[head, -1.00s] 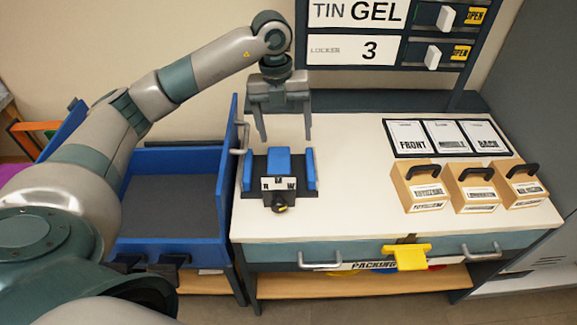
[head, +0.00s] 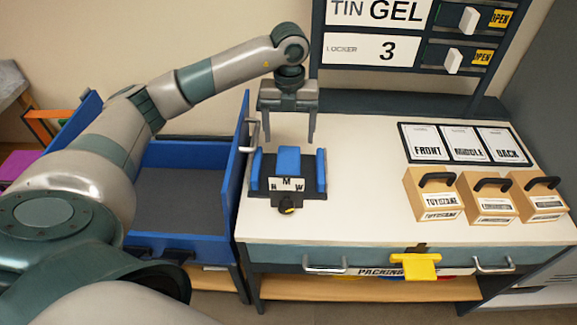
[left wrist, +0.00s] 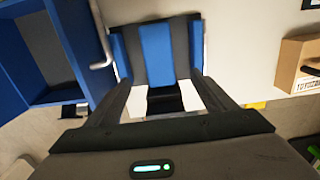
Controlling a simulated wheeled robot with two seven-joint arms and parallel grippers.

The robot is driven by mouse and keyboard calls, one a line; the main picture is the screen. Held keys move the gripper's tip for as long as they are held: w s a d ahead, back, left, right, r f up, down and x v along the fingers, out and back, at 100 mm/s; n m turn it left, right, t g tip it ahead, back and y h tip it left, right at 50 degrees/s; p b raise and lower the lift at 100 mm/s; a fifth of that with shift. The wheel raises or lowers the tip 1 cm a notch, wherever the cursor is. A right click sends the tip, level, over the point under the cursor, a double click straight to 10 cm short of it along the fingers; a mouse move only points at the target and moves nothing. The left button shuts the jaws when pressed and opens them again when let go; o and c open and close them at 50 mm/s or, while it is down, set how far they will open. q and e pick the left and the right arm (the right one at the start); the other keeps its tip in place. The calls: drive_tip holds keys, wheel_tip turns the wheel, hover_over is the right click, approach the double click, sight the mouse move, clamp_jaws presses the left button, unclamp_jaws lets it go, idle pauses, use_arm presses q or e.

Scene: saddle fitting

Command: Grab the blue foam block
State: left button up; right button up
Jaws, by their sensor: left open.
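The blue foam block (head: 288,160) sits upright in the middle of a dark fixture (head: 313,197) on the white bench, between two blue side pads. It also shows in the left wrist view (left wrist: 156,52) as the middle blue strip. My left gripper (head: 297,138) is open and empty, fingers pointing down, above and behind the block. In the left wrist view its fingers (left wrist: 158,85) stand apart on either side of the block's line, with the block beyond the tips. No contact shows. My right gripper is not in view.
A blue drawer bin (head: 185,248) stands left of the bench (head: 360,200), its raised wall and handle close to the fixture. Several handled boxes (head: 432,195) and a card panel (head: 466,145) are on the right. The bench middle is clear. A locker panel (head: 374,48) stands behind.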

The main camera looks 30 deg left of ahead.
use_arm(q)
drive_tip(key=p, duration=0.2)
hover_over(289, 163)
drive_tip(key=f, duration=0.8)
drive_tip(key=shift+s+d, duration=0.25)
drive_tip(key=shift+s, duration=0.1)
drive_tip(key=shift+f, duration=0.25)
drive_tip(key=shift+w+a+f+p, duration=0.2)
drive_tip(key=shift+f+p, duration=0.45)
drive_tip(key=shift+p, duration=0.25)
wheel_tip(289, 163, down, 3)
drive_tip(key=shift+w+a+p, duration=0.1)
drive_tip(key=shift+w+p, duration=0.05)
drive_tip(key=shift+p, duration=0.6)
drive_tip(key=shift+f, duration=0.45)
drive_tip(key=c, duration=1.2)
